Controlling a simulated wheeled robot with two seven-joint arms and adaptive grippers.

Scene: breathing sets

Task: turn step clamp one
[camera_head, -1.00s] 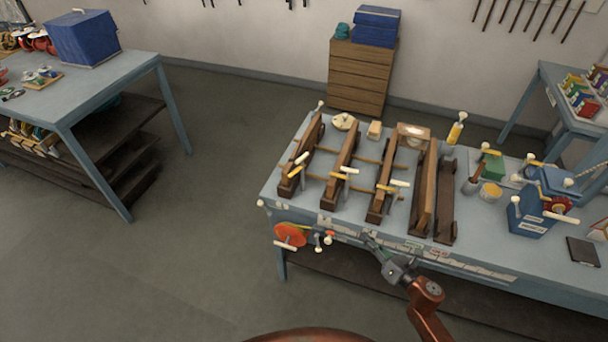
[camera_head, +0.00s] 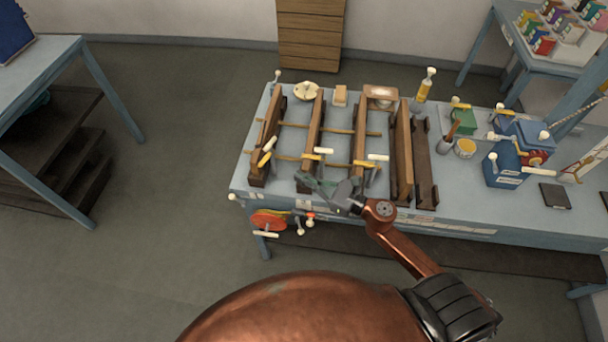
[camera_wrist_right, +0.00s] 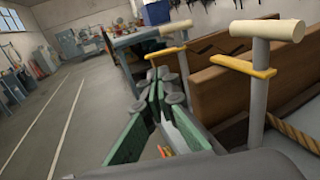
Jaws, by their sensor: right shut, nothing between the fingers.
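Several step clamps stand at the wooden pieces on the bench, each with a cream T-handle and yellow bar. In the head view I see a left clamp (camera_head: 267,152), a middle clamp (camera_head: 319,151) and a right clamp (camera_head: 377,157). Which one is clamp one I cannot tell. My right gripper (camera_head: 312,183) is shut and empty at the bench's front edge, pointing left, just in front of the middle clamp. In the right wrist view, the gripper (camera_wrist_right: 166,88) points toward a farther clamp handle (camera_wrist_right: 175,27); a nearer handle (camera_wrist_right: 266,30) rises at the right. My left gripper is not in view.
Dark wooden rails (camera_head: 424,165) lie right of the clamps. A blue vise-like box (camera_head: 506,165) and a yellow-topped tin (camera_head: 465,148) stand farther right. A red disc (camera_head: 268,220) hangs on the bench front. The floor left of the bench is clear.

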